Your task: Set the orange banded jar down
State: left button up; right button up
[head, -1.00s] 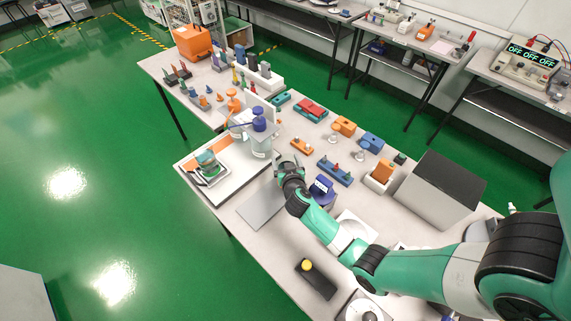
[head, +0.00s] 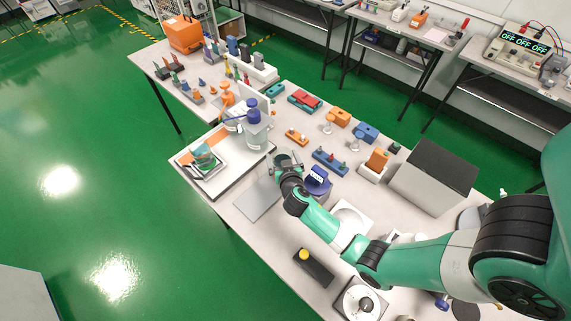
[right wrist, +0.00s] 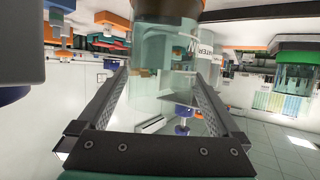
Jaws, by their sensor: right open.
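My right gripper (head: 285,165) is open, low over the near workbench, right of the balance tray. In the right wrist view its two fingers (right wrist: 160,105) stand apart on either side of a clear glass jar (right wrist: 163,55) with an orange-brown band (right wrist: 165,7) at the picture's top edge. That view looks upside down. I see gaps between the glass and the finger pads. In the head view a dark round jar rim (head: 283,158) shows just beyond the fingertips, its body mostly hidden by the gripper. Whether the jar's base touches the bench is hidden. My left gripper is not in view.
A blue-capped bottle (head: 253,128) and an orange-capped bottle (head: 229,108) stand just behind. A green-topped jar (head: 207,155) sits on the balance at left. A purple device (head: 318,180) is close at right. A flat grey plate (head: 260,198) lies in front.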

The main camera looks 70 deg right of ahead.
jog(key=p+v, duration=0.3)
jog(key=v, duration=0.6)
